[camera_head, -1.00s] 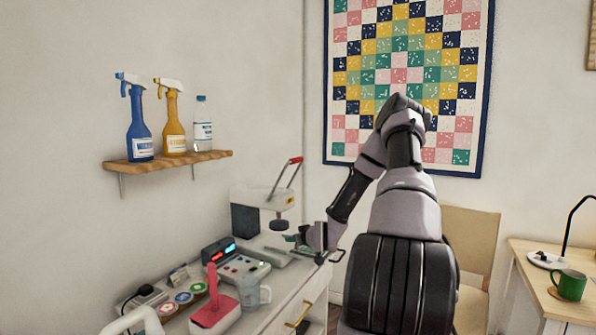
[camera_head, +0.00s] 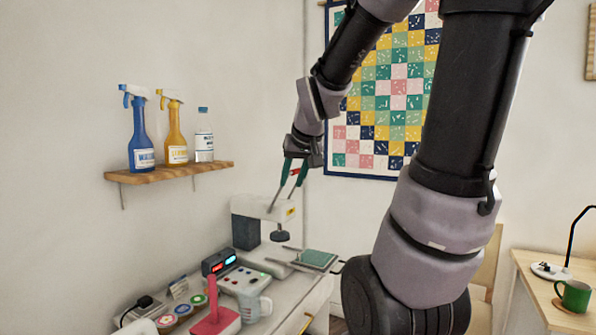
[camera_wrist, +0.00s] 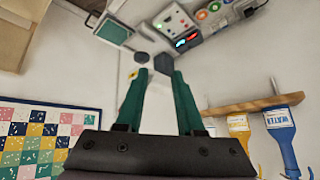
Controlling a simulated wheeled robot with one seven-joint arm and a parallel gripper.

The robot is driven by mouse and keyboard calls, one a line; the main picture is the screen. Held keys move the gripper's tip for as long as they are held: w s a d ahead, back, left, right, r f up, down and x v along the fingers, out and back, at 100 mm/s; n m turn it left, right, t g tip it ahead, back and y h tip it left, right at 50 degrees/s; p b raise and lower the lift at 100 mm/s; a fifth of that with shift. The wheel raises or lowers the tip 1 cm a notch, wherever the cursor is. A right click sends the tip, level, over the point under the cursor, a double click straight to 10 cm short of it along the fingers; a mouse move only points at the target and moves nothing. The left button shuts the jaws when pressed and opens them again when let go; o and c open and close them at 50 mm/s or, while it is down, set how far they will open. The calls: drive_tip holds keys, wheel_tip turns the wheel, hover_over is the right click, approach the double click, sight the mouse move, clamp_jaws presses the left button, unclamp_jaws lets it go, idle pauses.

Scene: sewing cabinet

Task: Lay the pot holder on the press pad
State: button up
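The green square pot holder (camera_head: 319,257) lies flat on a grey plate at the right of the press, which I take to be the press pad; its dark edge shows around the cloth. The pot holder also shows at the top left of the wrist view (camera_wrist: 113,31). My gripper (camera_head: 292,183) is high above the counter, well clear of the pot holder. Its two green fingers are apart, and I see nothing held between them in the wrist view (camera_wrist: 154,75). The press's red-tipped lever (camera_head: 296,171) overlaps the fingers in the head view; whether they touch is unclear.
The white press (camera_head: 268,211) has a round dark head (camera_head: 280,236) over the counter. A control box (camera_head: 240,273), a clear jug (camera_head: 254,304) and a red-pink iron-like tool (camera_head: 216,318) stand nearer. A shelf (camera_head: 170,174) with several bottles hangs on the left wall.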

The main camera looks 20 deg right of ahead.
drive_tip(key=s+a+r+m+y, duration=0.1)
drive_tip(key=s+a+r, duration=0.1)
drive_tip(key=s, duration=0.4)
drive_tip(key=s+a+r+y, duration=0.1)
drive_tip(key=s+a, duration=0.1)
drive_tip(key=s, duration=0.4)
drive_tip(key=shift+s+r+m+g, duration=0.3)
drive_tip(key=shift+s+r+m, duration=0.1)
